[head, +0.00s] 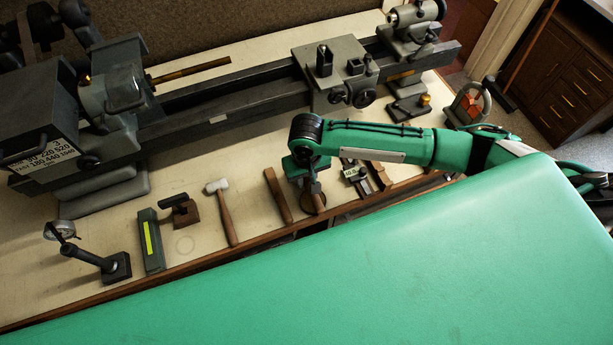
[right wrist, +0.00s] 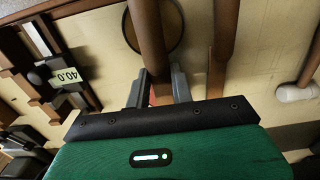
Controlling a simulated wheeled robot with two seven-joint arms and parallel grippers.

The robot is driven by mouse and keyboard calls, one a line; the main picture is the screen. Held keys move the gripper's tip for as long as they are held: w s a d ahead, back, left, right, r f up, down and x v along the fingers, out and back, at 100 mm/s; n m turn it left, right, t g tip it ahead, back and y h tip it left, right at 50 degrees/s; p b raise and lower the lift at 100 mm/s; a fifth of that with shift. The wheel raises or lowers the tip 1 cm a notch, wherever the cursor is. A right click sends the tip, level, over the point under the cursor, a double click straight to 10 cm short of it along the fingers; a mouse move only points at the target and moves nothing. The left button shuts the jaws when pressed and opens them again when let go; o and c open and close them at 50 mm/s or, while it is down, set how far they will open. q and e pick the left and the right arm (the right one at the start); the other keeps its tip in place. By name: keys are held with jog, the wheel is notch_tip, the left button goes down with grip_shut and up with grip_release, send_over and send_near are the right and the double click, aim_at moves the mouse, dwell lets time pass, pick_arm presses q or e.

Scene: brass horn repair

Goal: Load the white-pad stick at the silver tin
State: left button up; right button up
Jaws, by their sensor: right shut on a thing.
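My right gripper (head: 313,186) points down over the front of the bench. In the right wrist view its fingers (right wrist: 155,92) are shut on a brown wooden stick (right wrist: 148,42), which runs out of the top of the picture. No white pad shows on the stick; its ends are out of view or hidden. Behind the stick is a round, dark-rimmed thing (right wrist: 180,30), perhaps a tin; its contents are unclear and I cannot tell whether the stick touches it. I cannot make out a clearly silver tin. My left gripper is not in view.
A wooden bar (head: 278,195) and a white-headed mallet (head: 225,212) lie left of the gripper. A block labelled 40.0 (right wrist: 66,76) is on the other side. A grey lathe (head: 230,95) fills the back. A dial gauge stand (head: 92,256) stands at far left.

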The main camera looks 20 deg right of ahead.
aim_at(306, 181)
dwell(0.5)
jog(key=shift+f, duration=0.5)
dwell(0.3)
jog(key=shift+s+f+p, duration=0.1)
jog(key=shift+f+p, duration=0.05)
jog(key=shift+p, duration=0.3)
dwell(2.2)
notch_tip(306, 181, up, 7)
jog(key=p, duration=0.8)
jog(key=shift+p, duration=0.4)
dwell(0.5)
